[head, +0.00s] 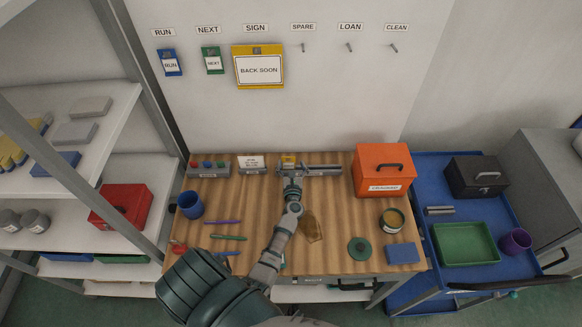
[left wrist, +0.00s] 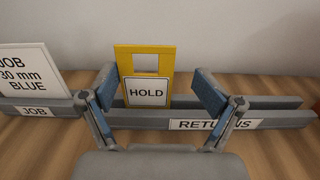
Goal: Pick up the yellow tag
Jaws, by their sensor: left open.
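The yellow tag (left wrist: 146,64), with a square hole near its top and a white label reading HOLD, stands upright in the grey RETURNS rack (left wrist: 275,115). In the head view only a small part of the yellow tag (head: 288,159) shows behind my gripper at the back of the table. My left gripper (left wrist: 161,92) is open and empty, its blue-padded fingers to the left and right of the tag in the wrist view, with gaps on both sides. I cannot tell whether the fingertips reach the tag's depth. My right gripper is not in view.
A grey JOB holder with a white card (left wrist: 27,75) stands left of the rack. An orange box (head: 383,170) is to the right. A blue cup (head: 190,205), pens and a tin (head: 391,219) lie around the wooden table. A BACK SOON sign (head: 259,68) hangs on the wall.

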